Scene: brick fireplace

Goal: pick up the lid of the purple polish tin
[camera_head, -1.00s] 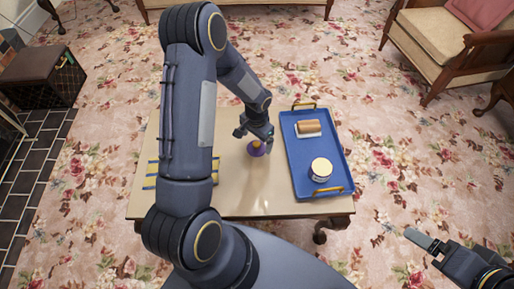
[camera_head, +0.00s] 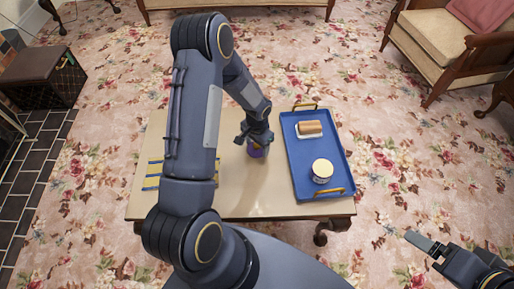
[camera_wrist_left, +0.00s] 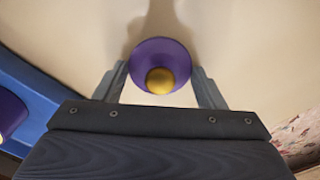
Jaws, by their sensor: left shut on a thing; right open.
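The purple lid (camera_head: 257,153) with a gold knob is on or just above the table, left of the blue tray. In the left wrist view the round lid (camera_wrist_left: 160,51) and its knob (camera_wrist_left: 160,81) lie between the two fingers. My left gripper (camera_head: 256,143) is over the lid from above and shut on it; its fingers (camera_wrist_left: 159,72) flank it in the wrist view. A round tin (camera_head: 322,172) with a pale top stands on the tray. My right gripper (camera_head: 420,239) is at the lower right, open and empty, away from the table.
The blue tray (camera_head: 303,180) with gold handles also holds a brown roller-shaped object (camera_head: 310,128) on a white base. Yellow and blue striped items (camera_head: 153,172) lie at the table's left, partly behind my left arm. The tabletop (camera_head: 255,204) in front of the lid is bare.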

